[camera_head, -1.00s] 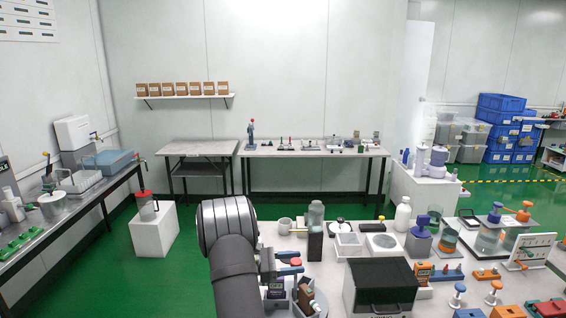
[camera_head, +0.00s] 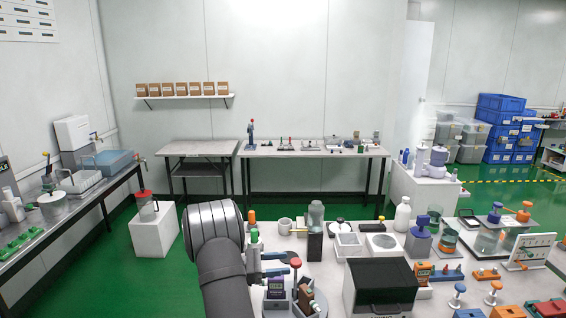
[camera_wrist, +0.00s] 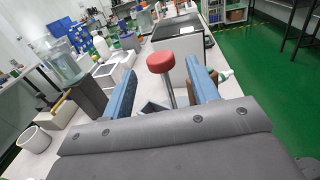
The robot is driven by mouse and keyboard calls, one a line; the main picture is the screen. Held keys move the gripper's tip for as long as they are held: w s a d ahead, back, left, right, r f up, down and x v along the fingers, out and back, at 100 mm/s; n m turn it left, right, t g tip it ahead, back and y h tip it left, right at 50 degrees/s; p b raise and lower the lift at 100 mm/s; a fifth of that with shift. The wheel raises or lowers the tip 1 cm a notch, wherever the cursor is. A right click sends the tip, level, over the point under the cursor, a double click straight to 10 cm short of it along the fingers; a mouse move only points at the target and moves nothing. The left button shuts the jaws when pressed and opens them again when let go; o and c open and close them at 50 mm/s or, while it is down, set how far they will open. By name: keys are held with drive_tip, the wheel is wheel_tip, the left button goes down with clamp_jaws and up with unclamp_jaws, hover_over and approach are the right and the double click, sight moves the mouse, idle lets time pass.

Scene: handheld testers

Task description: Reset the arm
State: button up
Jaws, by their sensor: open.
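My gripper (camera_head: 287,263) is at the lower middle of the head view, over the left part of the near table. Its two blue fingers are apart, with nothing held between them. In the wrist view my gripper (camera_wrist: 163,88) has a red round knob (camera_wrist: 174,62) on a thin metal stem showing between the fingers; I cannot tell whether the fingers touch it. The red knob (camera_head: 296,262) also shows in the head view. A dark handheld tester (camera_head: 276,288) and a brown-sided device (camera_head: 307,298) stand below the gripper.
A black-topped box (camera_head: 382,275) stands right of the gripper. A clear bottle (camera_head: 316,215) on a dark block, a white mug (camera_head: 285,225) and a white bottle (camera_head: 403,214) stand behind. The table's right side is crowded. Open green floor (camera_head: 120,270) lies left.

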sight(294, 262)
drive_tip(key=a, duration=0.4)
drive_tip(key=s+a, duration=0.1)
drive_tip(key=a, duration=0.7)
drive_tip(key=shift+s, duration=0.2)
drive_tip(key=d, duration=0.5)
drive_tip(key=w+d, duration=0.1)
drive_tip(key=d, duration=0.5)
drive_tip(key=w+d, duration=0.1)
drive_tip(key=d, duration=0.5)
drive_tip(key=shift+d, duration=0.2)
drive_tip(key=shift+a+n+t, duration=0.1)
drive_tip(key=shift+n+t, duration=0.4)
drive_tip(key=shift+t, duration=0.3)
drive_tip(key=shift+s+a+n+t, duration=0.1)
drive_tip(key=shift+a+n+t, duration=0.2)
drive_tip(key=shift+a+t, duration=0.1)
drive_tip(key=v, duration=1.7)
drive_tip(key=shift+r, duration=0.25)
drive_tip(key=s+d+f+m+g+y, duration=0.1)
drive_tip(key=s+f+g+y, duration=0.3)
drive_tip(key=s, duration=0.7)
drive_tip(key=s+d+f+m+g+y, duration=0.1)
drive_tip(key=s+f+g+y, duration=0.3)
drive_tip(key=s+f+g, duration=0.4)
drive_tip(key=s+d+g, duration=0.1)
drive_tip(key=s+g, duration=0.1)
drive_tip(key=s, duration=0.1)
drive_tip(key=shift+d+f+y, duration=0.15)
drive_tip(key=shift+d+y, duration=0.15)
drive_tip(key=shift+d, duration=0.05)
